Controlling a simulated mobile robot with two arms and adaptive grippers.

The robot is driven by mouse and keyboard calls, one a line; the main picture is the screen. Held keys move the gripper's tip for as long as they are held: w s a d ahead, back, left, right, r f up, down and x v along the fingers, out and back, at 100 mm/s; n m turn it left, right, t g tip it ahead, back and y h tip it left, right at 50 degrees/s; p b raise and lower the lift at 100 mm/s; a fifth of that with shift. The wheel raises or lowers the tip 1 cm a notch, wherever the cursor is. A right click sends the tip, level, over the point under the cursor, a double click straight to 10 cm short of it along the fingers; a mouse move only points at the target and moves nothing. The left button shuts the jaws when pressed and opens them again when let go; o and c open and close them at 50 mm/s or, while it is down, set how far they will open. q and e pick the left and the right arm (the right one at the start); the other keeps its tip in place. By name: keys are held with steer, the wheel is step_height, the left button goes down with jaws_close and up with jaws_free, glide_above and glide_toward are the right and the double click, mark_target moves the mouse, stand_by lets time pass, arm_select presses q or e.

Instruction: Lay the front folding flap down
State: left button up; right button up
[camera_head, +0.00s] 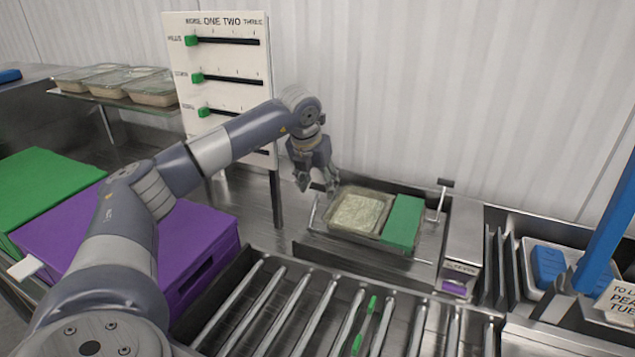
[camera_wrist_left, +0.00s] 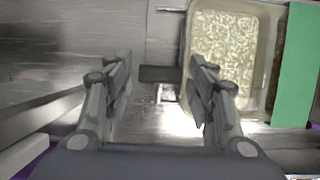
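A tray of rice (camera_head: 360,212) sits in a metal station (camera_head: 350,252) beside a green block (camera_head: 403,220). Upright thin rods with a black grip (camera_head: 445,183) stand at the station's right end. My left gripper (camera_head: 318,187) is open, pointing down at the station's left end, just left of the tray. In the left wrist view a dark grip (camera_wrist_left: 160,74) lies between the open fingers (camera_wrist_left: 161,68), apart from both as far as I can see. The rice tray (camera_wrist_left: 232,60) is right of it. I cannot tell which part is the front folding flap. My right gripper is out of view.
A board with green sliders (camera_head: 222,75) stands behind my left arm. Purple (camera_head: 190,240) and green (camera_head: 40,185) boxes are at left. Filled trays (camera_head: 120,82) sit on a back-left shelf.

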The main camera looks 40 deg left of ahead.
arm_select(q)
steer(key=shift+s+r, duration=0.1)
steer(key=shift+s, duration=0.2)
steer(key=s+d+b, duration=0.1)
steer(key=s+b, duration=0.2)
steer(key=s, duration=0.2)
steer(key=s+d+f+b, duration=0.1)
steer(key=s+d+b, duration=0.1)
steer(key=s, duration=0.3)
steer(key=shift+s+d+b, duration=0.25)
steer(key=shift+d+b, duration=0.05)
steer(key=shift+b, duration=0.15)
steer(key=shift+f, duration=0.1)
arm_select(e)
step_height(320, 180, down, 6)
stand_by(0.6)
arm_select(q)
steer(key=shift+s, duration=0.1)
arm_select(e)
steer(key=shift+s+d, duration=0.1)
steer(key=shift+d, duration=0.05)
